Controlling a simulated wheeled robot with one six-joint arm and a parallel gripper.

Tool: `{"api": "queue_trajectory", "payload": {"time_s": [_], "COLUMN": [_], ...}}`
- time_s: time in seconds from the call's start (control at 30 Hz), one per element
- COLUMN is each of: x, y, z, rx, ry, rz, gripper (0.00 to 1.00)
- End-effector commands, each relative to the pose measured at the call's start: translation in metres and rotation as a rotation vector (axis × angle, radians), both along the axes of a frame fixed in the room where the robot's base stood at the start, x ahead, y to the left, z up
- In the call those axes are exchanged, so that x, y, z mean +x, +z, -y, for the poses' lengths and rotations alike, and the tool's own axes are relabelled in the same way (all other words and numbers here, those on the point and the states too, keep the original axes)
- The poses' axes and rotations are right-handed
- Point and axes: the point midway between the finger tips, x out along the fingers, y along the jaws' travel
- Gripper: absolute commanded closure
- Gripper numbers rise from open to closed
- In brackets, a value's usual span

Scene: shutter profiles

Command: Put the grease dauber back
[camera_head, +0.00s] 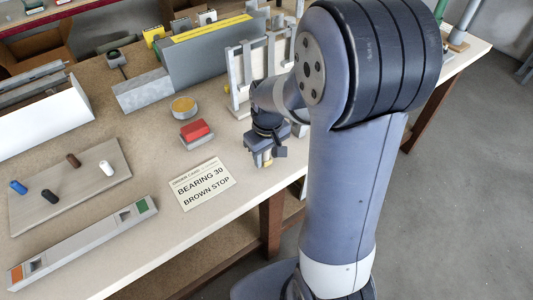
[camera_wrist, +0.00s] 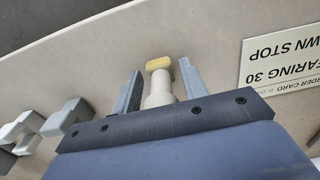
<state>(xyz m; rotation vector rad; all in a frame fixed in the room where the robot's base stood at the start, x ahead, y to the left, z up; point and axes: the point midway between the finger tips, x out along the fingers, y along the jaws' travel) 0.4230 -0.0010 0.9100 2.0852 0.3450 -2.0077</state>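The grease dauber has a cream handle and a yellow tip (camera_wrist: 159,64). In the wrist view it lies between the two fingers of my gripper (camera_wrist: 160,84), its wider handle end filling the gap and its tip pointing away from the palm. In the head view my gripper (camera_head: 259,160) points down over the bench near its front edge, and a small yellowish part shows beneath it. A round tin with a yellow top (camera_head: 183,106) stands on the bench to the left, apart from my gripper.
A red-topped block (camera_head: 196,131) and a white order card (camera_head: 202,184) lie left of my gripper. A pale rack (camera_head: 235,82) stands close behind it. A board (camera_head: 70,184) with several small stops and a long grey profile (camera_head: 84,244) lie farther left.

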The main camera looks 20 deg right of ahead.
Motion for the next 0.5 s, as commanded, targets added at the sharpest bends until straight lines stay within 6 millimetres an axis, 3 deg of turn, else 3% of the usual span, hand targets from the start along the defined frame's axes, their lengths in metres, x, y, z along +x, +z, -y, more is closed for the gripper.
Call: {"api": "queue_trajectory", "payload": {"time_s": [0.33, 0.5], "x": [0.0, 0.001], "y": [0.001, 0.018], "z": [0.0, 0.0], "rx": [0.0, 0.0], "ry": [0.0, 0.0], "rz": [0.0, 0.005], "gripper": [0.51, 0.51]}}
